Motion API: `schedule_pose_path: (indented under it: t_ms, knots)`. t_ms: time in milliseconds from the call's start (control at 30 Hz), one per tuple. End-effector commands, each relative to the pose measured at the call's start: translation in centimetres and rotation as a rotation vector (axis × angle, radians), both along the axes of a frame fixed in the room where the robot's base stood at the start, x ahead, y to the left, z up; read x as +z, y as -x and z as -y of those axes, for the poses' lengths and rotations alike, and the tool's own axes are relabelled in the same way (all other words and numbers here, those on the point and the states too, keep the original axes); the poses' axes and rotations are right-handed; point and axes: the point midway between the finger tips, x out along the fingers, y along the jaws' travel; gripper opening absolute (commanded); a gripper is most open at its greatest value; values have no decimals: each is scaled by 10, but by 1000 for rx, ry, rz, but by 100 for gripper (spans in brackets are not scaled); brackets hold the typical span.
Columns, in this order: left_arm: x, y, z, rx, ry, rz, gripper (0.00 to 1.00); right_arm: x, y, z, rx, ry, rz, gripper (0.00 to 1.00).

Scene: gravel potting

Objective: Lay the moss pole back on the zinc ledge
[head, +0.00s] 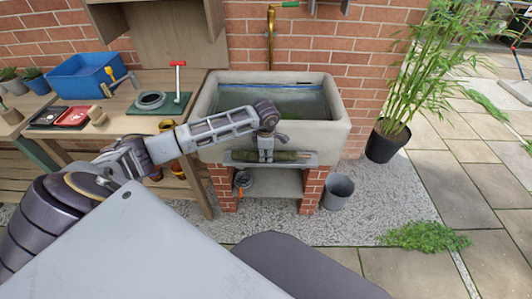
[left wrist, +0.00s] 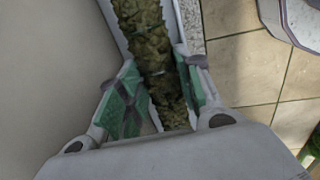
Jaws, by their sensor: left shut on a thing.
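The moss pole (head: 288,156) is a brownish-green rod lying lengthwise along the zinc ledge (head: 314,161), a narrow grey shelf on the front of the stone sink. My left gripper (head: 266,158) reaches down in front of the sink and is shut on the pole near its middle. In the left wrist view the mossy pole (left wrist: 145,35) runs between the green finger pads of the left gripper (left wrist: 155,97), with pale ledge edges beside it. I cannot tell whether the pole touches the ledge or hangs just above it. My right gripper is not in view.
The stone sink (head: 340,122) stands on brick piers right behind the ledge. A grey bucket (head: 338,191) stands on the gravel to the right. A wooden bench (head: 150,85) with a blue tub (head: 85,77) is at the left. A potted bamboo (head: 386,142) stands farther right.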

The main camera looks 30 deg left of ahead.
Motion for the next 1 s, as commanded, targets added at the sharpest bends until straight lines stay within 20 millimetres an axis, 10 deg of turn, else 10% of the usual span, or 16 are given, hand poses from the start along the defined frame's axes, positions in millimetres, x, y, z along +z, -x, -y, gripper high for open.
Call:
schedule_pose_path:
  t_ms: [600,633,800,1000]
  knots:
    - [-5,0,0,0,-1,1,20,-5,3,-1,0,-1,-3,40]
    - [-5,0,0,0,-1,1,36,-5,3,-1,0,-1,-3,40]
    - [-5,0,0,0,-1,1,58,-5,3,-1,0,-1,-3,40]
    - [-5,0,0,0,-1,1,60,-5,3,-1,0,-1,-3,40]
